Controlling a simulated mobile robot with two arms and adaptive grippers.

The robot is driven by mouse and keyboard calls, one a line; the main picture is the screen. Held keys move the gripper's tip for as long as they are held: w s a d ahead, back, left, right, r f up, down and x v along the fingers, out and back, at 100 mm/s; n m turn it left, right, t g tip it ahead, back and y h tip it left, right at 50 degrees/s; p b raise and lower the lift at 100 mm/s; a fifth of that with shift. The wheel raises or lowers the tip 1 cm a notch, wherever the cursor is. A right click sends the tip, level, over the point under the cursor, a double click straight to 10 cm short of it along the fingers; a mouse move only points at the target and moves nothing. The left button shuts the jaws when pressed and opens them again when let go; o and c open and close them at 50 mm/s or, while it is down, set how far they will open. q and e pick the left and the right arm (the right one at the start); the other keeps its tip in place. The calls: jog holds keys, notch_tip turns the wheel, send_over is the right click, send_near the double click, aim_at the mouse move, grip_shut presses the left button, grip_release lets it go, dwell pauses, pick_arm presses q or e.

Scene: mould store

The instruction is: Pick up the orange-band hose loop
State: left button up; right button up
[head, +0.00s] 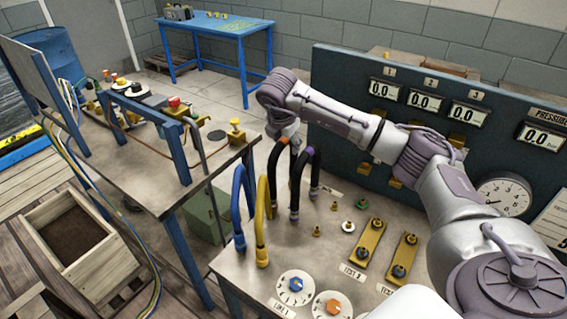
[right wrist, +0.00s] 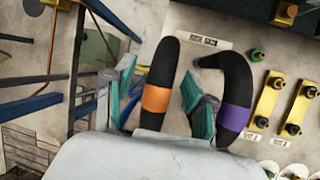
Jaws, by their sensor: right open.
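The orange-band hose loop (head: 272,172) is a black upright arch on the workbench, with its orange band near the top. It also shows in the right wrist view (right wrist: 167,62), with the band around its middle. My right gripper (head: 287,139) is open at the top of this loop. In the right wrist view my right gripper (right wrist: 160,92) has one finger left of the loop and one right of it, and the loop is between them. I cannot tell whether they touch it. My left gripper is not in view.
A purple-band black hose loop (head: 309,168) stands close by, just beyond my right finger. Yellow (head: 261,222) and blue (head: 238,215) hose loops stand to the left. A gauge panel (head: 345,100) rises behind. Brass fittings and knobs sit on the bench (head: 325,262).

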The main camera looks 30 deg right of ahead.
grip_shut()
jog(key=shift+r, duration=0.15)
jog(key=shift+r, duration=0.2)
notch_tip(320, 180, up, 9)
jog(key=b, duration=0.3)
jog(key=shift+a+f, duration=0.1)
jog(key=shift+f, duration=0.1)
jog(key=shift+r, duration=0.4)
